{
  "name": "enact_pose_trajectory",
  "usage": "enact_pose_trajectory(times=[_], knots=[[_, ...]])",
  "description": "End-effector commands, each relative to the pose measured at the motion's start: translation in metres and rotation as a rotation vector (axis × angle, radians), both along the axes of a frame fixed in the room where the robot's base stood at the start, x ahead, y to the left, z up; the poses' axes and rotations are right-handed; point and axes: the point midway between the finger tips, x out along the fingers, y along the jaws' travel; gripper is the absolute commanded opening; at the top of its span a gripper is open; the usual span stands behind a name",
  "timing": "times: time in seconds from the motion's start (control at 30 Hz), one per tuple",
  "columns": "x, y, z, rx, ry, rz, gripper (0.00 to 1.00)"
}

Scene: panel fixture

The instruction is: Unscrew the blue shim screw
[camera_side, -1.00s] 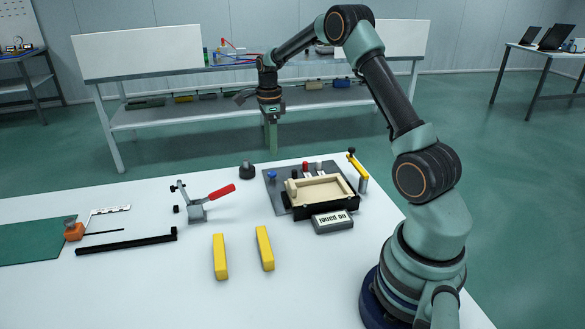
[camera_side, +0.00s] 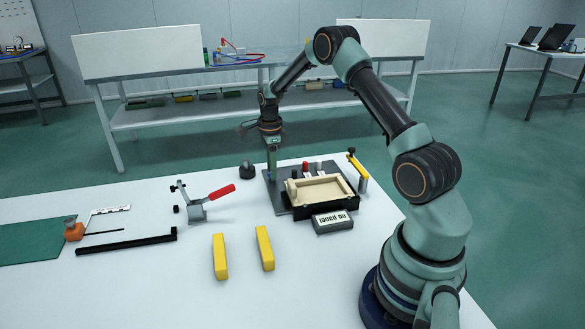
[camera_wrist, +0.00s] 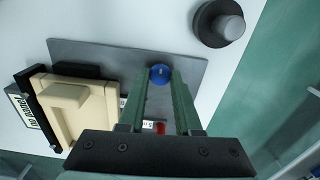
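The blue shim screw (camera_wrist: 160,74) shows as a round blue knob on the grey plate (camera_wrist: 100,54) in the wrist view. My gripper (camera_wrist: 160,83) points down at it, with one green finger on each side and a gap between them. The fingers are open; I cannot tell whether they touch the knob. In the side view my gripper (camera_side: 272,175) is low over the back left of the grey plate (camera_side: 276,200), and its fingers hide the blue screw there. The cream panel fixture (camera_side: 322,190) sits in a black frame on the plate.
A red knob (camera_side: 305,167) stands behind the fixture. A black knob (camera_side: 247,171) stands left of the plate, a yellow-and-black post (camera_side: 358,170) right. A red-handled clamp (camera_side: 205,201), two yellow blocks (camera_side: 220,257) and a "no panel" block (camera_side: 332,222) lie on the white table.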

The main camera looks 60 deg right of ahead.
Motion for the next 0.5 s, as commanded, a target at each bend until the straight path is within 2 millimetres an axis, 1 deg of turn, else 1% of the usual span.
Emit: enact_pose_trajectory(times=[0.03,0.07,0.33,0.5], knots=[[0.0000,0.0000,0.0002,0.000,0.000,0.000,0.09],[0.0000,0.0000,0.0002,0.000,0.000,0.000,0.00],[-0.0001,0.0001,0.0005,0.001,0.001,0.013,0.00],[-0.0001,0.0001,0.0007,0.001,0.001,0.069,0.00]])
